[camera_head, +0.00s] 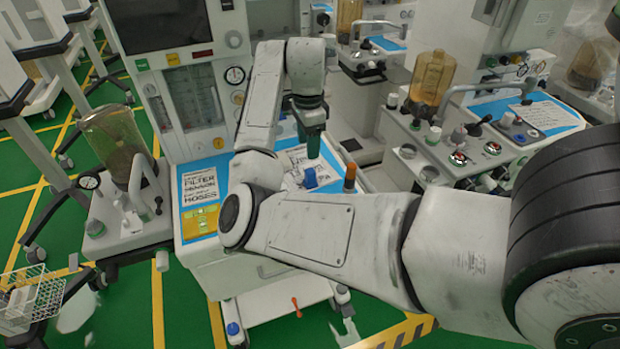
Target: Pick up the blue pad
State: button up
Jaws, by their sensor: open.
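A flat blue pad (209,163) lies on the top of the middle cart, partly covered by white printed sheets and a yellow label. My forearm hides part of it. My gripper (313,156) is dark green, points down and is open over the right part of that cart top. A small blue knob-like piece (310,178) stands just below it, apparently apart from the fingers. I see nothing held. Another blue pad (545,115) with a white sheet lies on the right cart.
An orange-topped post (350,178) stands close right of my gripper. The middle cart's monitor and flow tubes (192,95) rise behind.

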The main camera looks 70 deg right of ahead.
aim_at(310, 171)
notch_tip(310, 171, down, 5)
jog(key=shift+s+f+b, duration=0.1)
jog(key=shift+b, duration=0.55)
jog(key=shift+s+a+f, duration=0.1)
jog(key=shift+s+f, duration=0.05)
jog(key=shift+f, duration=1.1)
jog(key=shift+s+a+f, duration=0.1)
jog(key=shift+f, duration=1.15)
jog(key=shift+c, duration=0.3)
jog(key=c, duration=1)
jog(key=shift+r, duration=0.1)
